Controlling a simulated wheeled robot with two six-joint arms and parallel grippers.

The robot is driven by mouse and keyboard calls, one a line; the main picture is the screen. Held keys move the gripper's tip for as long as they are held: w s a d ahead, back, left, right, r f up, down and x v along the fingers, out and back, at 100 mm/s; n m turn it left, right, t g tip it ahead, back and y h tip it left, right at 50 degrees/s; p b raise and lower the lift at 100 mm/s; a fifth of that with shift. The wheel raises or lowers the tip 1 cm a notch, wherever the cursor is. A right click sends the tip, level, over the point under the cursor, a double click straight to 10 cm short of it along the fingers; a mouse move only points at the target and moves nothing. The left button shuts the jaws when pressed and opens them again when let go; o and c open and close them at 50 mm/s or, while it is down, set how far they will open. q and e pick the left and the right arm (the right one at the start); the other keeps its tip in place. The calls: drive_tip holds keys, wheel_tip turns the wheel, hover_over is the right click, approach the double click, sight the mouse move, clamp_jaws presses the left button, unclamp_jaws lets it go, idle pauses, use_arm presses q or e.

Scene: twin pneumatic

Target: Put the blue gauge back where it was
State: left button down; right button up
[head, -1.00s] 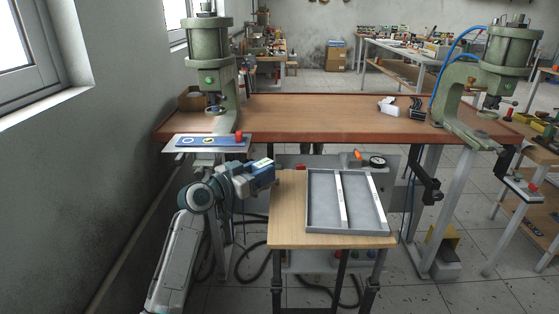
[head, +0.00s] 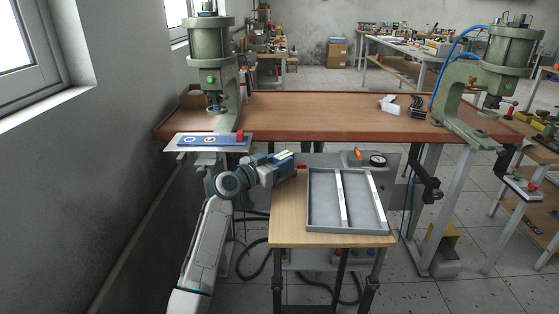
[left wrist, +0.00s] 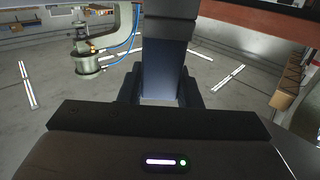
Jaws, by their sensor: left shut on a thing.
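My left gripper (head: 290,162) is in the head view, left of the small wooden table's tray and above that table's back left corner. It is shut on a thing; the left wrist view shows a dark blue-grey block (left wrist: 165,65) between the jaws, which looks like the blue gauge. Its shape is mostly hidden in the head view, where a small red bit shows beyond the jaws. No other blue gauge stands out. My right gripper is not in view.
A grey tray (head: 314,215) with dividers lies empty on the small wooden table (head: 290,225). A plate with a blue strip (head: 193,139) and red knob is by the left green press (head: 210,75). The brown bench (head: 310,113) is mostly clear.

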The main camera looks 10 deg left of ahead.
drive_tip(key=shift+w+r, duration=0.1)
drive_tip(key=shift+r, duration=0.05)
use_arm(q)
drive_tip(key=c, duration=1.1)
unclamp_jaws()
drive_tip(key=shift+c, duration=0.2)
drive_tip(key=shift+o, duration=0.4)
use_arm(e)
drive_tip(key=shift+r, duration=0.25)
use_arm(q)
drive_tip(key=v, duration=0.2)
drive_tip(key=shift+s+a+f, duration=0.1)
drive_tip(key=shift+s+a, duration=0.1)
drive_tip(key=shift+s, duration=0.05)
drive_tip(key=b+v, duration=0.1)
drive_tip(key=v, duration=0.8)
drive_tip(key=shift+s, duration=0.2)
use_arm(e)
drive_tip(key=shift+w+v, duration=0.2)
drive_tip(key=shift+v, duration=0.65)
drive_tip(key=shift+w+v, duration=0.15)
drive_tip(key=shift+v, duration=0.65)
